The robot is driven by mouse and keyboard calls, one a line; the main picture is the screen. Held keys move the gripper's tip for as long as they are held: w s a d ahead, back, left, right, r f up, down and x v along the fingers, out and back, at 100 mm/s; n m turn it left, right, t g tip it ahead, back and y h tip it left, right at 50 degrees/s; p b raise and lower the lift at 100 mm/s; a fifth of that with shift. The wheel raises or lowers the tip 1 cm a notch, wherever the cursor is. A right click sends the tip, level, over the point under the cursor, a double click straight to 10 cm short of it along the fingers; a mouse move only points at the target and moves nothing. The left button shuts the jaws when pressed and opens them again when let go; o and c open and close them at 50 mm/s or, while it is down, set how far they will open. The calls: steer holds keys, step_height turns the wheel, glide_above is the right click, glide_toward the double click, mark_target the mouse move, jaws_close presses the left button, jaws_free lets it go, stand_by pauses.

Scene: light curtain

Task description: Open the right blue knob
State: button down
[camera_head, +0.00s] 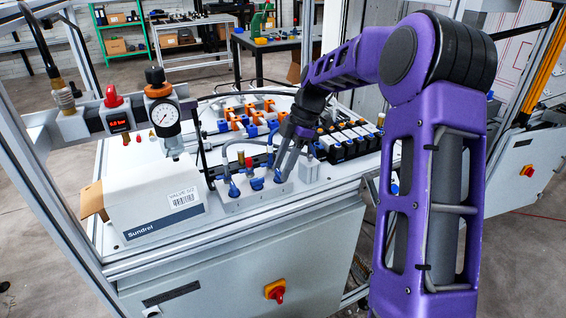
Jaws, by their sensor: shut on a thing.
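Three blue knobs stand in a row on a light grey valve block (243,202) on the bench: a left one (234,191), a middle one (257,184) and the right blue knob (278,176). My gripper (281,170) reaches down from my purple arm, with its grey fingers at the right blue knob. The fingers are shut on this knob and partly cover it. The knob's exact angle is hard to tell at this size.
A white box labelled Sundrel (150,205) stands left of the valve block. A pressure gauge (164,114) stands behind it. A row of black and white valve modules (350,140) lies right of my gripper. A red switch (276,292) is on the cabinet front.

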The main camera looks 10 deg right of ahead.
steer(key=shift+n, duration=0.3)
steer(key=c, duration=0.7)
jaws_free()
steer(key=shift+o, duration=0.2)
steer(key=p+v, duration=0.2)
steer(key=v, duration=1.5)
steer(key=shift+w+r, duration=0.2)
steer(key=shift+r, duration=0.05)
steer(key=shift+a, duration=0.1)
